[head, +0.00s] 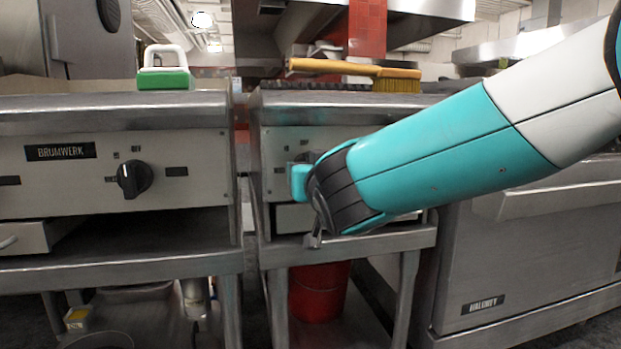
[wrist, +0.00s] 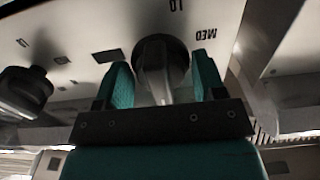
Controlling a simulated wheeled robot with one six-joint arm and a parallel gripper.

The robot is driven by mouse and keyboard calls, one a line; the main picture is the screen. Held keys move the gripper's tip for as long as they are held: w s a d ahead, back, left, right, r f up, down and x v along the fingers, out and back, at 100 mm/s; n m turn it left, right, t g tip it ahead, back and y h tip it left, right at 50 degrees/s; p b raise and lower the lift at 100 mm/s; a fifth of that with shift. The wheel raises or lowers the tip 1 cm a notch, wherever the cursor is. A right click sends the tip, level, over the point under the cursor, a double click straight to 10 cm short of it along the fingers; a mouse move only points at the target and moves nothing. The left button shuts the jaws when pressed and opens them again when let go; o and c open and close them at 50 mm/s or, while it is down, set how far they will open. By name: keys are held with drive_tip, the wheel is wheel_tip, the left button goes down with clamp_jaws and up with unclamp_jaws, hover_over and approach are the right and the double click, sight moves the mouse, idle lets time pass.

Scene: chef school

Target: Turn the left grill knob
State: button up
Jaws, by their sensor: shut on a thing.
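My gripper (head: 301,178) is at the front panel of the middle cooking unit in the head view, near the panel's left end. In the wrist view the two teal fingers of my gripper (wrist: 162,75) are on either side of a dark knob (wrist: 160,55) with a lighter grip bar, and are shut on it. The markings LO and MED show on the panel around this knob. My gripper and wrist mostly hide the knob in the head view. A second dark knob (wrist: 30,92) is on the same panel, at the left of the wrist view, apart from my gripper.
Another unit with a BRUMWERK label (head: 60,152) and its own black knob (head: 135,179) stands to the left. A yellow-handled brush (head: 355,70) lies on top of the middle unit. A green-based tool with a white handle (head: 165,72) stands on the left unit.

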drive_tip(key=shift+f, duration=0.1)
idle(0.3)
drive_tip(key=o, duration=0.6)
drive_tip(key=p+v, duration=0.1)
drive_tip(key=v, duration=1.6)
drive_tip(key=shift+s, duration=0.3)
